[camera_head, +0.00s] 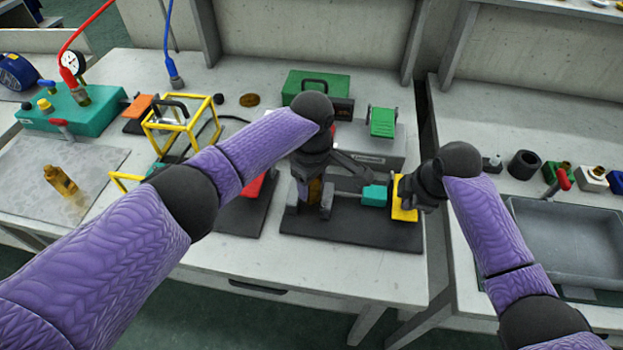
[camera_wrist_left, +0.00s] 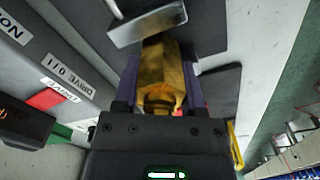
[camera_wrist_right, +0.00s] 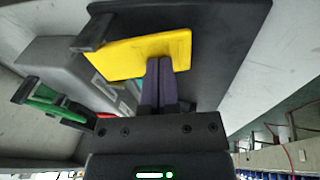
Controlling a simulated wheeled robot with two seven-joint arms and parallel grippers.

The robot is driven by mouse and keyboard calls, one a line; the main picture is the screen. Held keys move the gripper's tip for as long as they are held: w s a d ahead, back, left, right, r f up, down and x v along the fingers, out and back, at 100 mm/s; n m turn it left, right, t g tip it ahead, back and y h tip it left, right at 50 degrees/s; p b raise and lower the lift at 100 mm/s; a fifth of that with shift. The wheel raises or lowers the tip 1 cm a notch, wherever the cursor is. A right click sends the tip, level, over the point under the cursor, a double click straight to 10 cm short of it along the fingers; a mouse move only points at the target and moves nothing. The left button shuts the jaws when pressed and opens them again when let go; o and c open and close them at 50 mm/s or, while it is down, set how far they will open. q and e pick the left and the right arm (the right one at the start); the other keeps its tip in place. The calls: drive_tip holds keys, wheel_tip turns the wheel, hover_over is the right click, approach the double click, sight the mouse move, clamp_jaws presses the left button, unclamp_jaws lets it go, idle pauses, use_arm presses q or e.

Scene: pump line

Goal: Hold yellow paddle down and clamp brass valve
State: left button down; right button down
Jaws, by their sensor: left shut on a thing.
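The brass valve (camera_wrist_left: 160,78) is between the fingers of my left gripper (camera_wrist_left: 158,85), which is shut on it. In the head view it shows partly (camera_head: 314,192) over the dark base plate of the clamp fixture. A grey metal jaw (camera_wrist_left: 146,25) lies just beyond the valve's end; I cannot tell whether they touch. The yellow paddle (camera_head: 403,203) is at the right end of the fixture, and it shows in the right wrist view (camera_wrist_right: 140,55). My right gripper (camera_wrist_right: 159,68) has its fingers together, with the tips at the paddle's face; contact looks likely.
A second brass piece (camera_head: 62,182) stands on the grey mat at left. A teal pump block (camera_head: 85,108), a yellow frame (camera_head: 180,125) and a green case (camera_head: 312,85) stand behind. A grey tray (camera_head: 570,240) is on the right bench, past a gap.

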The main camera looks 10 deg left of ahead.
use_arm(q)
drive_tip(key=shift+f, duration=1)
idle(0.7)
drive_tip(key=shift+c, duration=0.4)
unclamp_jaws()
drive_tip(key=shift+c, duration=1.4)
drive_tip(key=shift+o, duration=1.2)
drive_tip(key=shift+w+r, duration=0.1)
drive_tip(key=shift+r, duration=0.2)
use_arm(e)
drive_tip(key=shift+w, duration=0.1)
use_arm(q)
wheel_tip(320, 180, up, 3)
drive_tip(key=shift+f, duration=0.15)
drive_tip(key=shift+r, duration=1.85)
